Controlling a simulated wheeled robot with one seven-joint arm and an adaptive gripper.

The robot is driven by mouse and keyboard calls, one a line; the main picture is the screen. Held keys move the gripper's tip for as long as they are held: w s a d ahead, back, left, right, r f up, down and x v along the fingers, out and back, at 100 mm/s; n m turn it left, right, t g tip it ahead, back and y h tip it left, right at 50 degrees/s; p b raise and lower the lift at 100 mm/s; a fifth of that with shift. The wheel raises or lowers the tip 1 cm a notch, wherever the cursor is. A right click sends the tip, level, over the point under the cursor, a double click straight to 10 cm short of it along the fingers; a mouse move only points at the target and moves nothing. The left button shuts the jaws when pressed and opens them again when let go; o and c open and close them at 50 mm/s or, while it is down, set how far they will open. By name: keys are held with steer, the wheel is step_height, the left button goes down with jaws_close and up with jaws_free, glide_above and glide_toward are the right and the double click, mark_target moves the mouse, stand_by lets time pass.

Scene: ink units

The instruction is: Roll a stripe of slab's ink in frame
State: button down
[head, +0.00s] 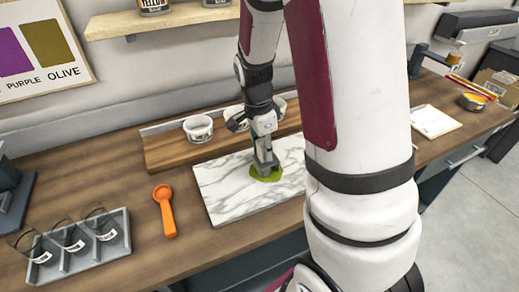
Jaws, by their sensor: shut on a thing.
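The white marbled slab (225,198) lies on the wooden worktop, with a patch of olive-green ink (268,177) near its middle right. My gripper (266,160) points down over this patch. It is shut on a small grey tool, mostly hidden by the fingers, low at the ink; I cannot tell its exact shape or whether it touches. A white sheet (433,121) lies on the worktop to the right, beyond my arm; any frame printed on it is too small to make out.
A wooden rack (172,150) with a white labelled tub (198,128) stands behind the slab. An orange scoop-like tool (164,210) and a grey compartment tray (110,250) lie to the left. A bowl (473,102) sits far right. My arm hides the middle right.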

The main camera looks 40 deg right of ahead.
mark_target(259, 143)
steer(key=shift+s+d, duration=0.25)
steer(key=shift+d, duration=0.95)
steer(key=shift+s+d, duration=0.2)
steer(key=shift+d, duration=1)
steer(key=shift+a, duration=0.1)
steer(key=shift+w+a+p, duration=0.2)
steer(key=shift+a, duration=0.6)
steer(key=shift+w+a+p, duration=0.15)
steer(key=shift+a+p, duration=0.05)
steer(key=shift+a, duration=0.7)
steer(key=shift+w+a+p, duration=0.15)
steer(key=shift+a+p, duration=0.1)
steer(key=shift+a, duration=0.6)
steer(key=shift+w+a+p, duration=0.15)
steer(key=shift+a+p, duration=0.05)
steer(key=shift+a, duration=0.6)
step_height(259, 143, up, 5)
steer(key=p, duration=0.3)
steer(key=shift+r, duration=0.45)
steer(key=shift+w, duration=0.1)
